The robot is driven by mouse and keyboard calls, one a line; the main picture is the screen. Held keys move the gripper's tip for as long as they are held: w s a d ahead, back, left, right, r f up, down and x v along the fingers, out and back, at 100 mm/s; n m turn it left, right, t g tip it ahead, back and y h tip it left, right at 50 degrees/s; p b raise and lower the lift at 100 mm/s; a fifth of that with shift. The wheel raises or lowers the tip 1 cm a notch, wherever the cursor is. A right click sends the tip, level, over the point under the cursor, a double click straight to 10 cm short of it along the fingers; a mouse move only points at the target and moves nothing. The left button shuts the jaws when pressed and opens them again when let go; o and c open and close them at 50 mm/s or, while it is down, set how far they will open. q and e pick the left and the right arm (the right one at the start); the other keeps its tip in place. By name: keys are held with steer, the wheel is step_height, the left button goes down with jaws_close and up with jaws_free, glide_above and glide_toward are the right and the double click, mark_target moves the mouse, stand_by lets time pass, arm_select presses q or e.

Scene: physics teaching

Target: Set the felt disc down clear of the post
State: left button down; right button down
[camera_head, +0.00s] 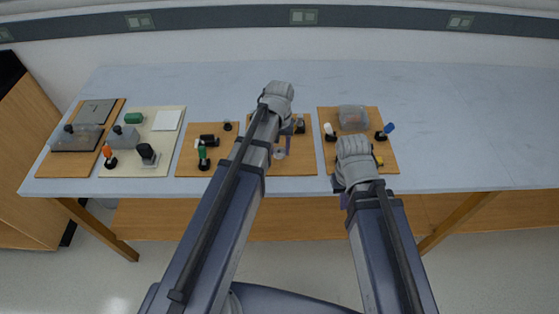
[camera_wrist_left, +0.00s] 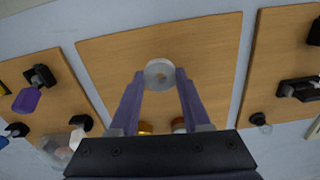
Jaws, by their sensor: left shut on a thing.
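The disc is over the middle wooden board (camera_wrist_left: 105,50). In the head view, the disc (camera_head: 279,154) shows just right of my left forearm, with the purple fingers (camera_head: 285,142) above it.
The right board (camera_head: 390,160) holds a clear box (camera_head: 353,117), a blue-handled piece (camera_head: 385,131) and other parts. Boards on the left carry a green-topped piece (camera_head: 203,155), an orange one (camera_head: 109,155) and blocks. The table (camera_head: 470,130) is bare at the far right.

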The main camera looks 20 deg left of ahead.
mark_target(279, 162)
arm_select(q)
steer(key=shift+f+b, duration=1.8)
steer(key=shift+f, duration=0.1)
steer(key=shift+f, duration=0.15)
steer(key=shift+c, duration=1.8)
jaws_free()
step_height(279, 162, up, 13)
steer(key=p, duration=1.2)
steer(key=s+d+m+y, duration=0.1)
steer(key=s+d+m, duration=0.5)
steer(key=s+d, duration=0.4)
steer(key=s, duration=0.4)
steer(key=shift+s+d+f, duration=0.15)
steer(key=shift+d, duration=0.1)
